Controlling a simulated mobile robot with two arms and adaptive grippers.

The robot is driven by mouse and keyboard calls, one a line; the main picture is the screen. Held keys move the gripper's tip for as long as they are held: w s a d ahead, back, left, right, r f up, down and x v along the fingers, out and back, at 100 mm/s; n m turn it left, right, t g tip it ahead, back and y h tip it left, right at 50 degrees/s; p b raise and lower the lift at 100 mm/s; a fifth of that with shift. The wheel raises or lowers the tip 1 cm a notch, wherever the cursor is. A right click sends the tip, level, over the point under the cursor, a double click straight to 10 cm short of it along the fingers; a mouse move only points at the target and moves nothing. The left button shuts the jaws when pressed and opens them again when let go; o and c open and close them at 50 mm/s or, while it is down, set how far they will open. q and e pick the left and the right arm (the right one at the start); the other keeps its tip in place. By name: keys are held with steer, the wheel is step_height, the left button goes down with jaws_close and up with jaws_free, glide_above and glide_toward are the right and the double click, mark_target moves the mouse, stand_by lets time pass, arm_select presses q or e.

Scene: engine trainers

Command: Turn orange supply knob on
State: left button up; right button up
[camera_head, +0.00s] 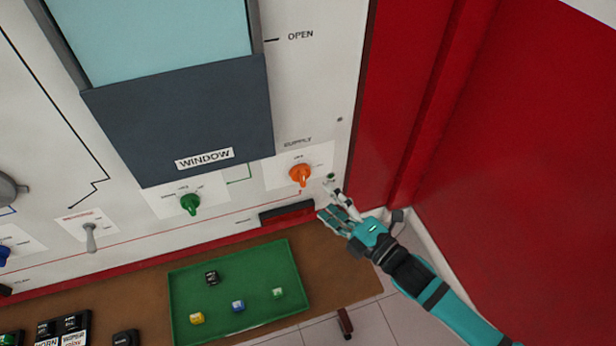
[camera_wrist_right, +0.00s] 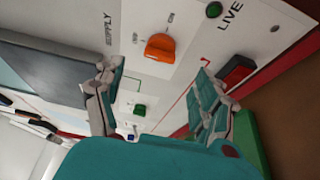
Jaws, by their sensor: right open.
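The orange supply knob (camera_head: 300,175) sits on the white panel under the "SUPPLY" label in the head view. It also shows in the right wrist view (camera_wrist_right: 160,47), ahead of the fingers and near the middle. My right gripper (camera_head: 333,202) is open and empty, just right of and below the knob in the head view, apart from it. In the right wrist view its two fingers (camera_wrist_right: 155,92) are spread wide, with the knob beyond the gap. My left gripper does not show.
A green knob (camera_head: 190,204) and a grey lever (camera_head: 90,238) are on the panel to the left. A dark red block (camera_head: 287,212) is below the orange knob. A green tray (camera_head: 185,328) with several small cubes lies on the brown shelf. Red wall (camera_head: 520,150) stands at right.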

mark_target(302, 176)
steer(key=p+x, duration=0.1)
steer(key=x, duration=0.6)
steer(key=shift+w+a, duration=0.25)
steer(key=shift+w, duration=0.05)
steer(key=shift+c, duration=0.3)
steer(key=c, duration=1.1)
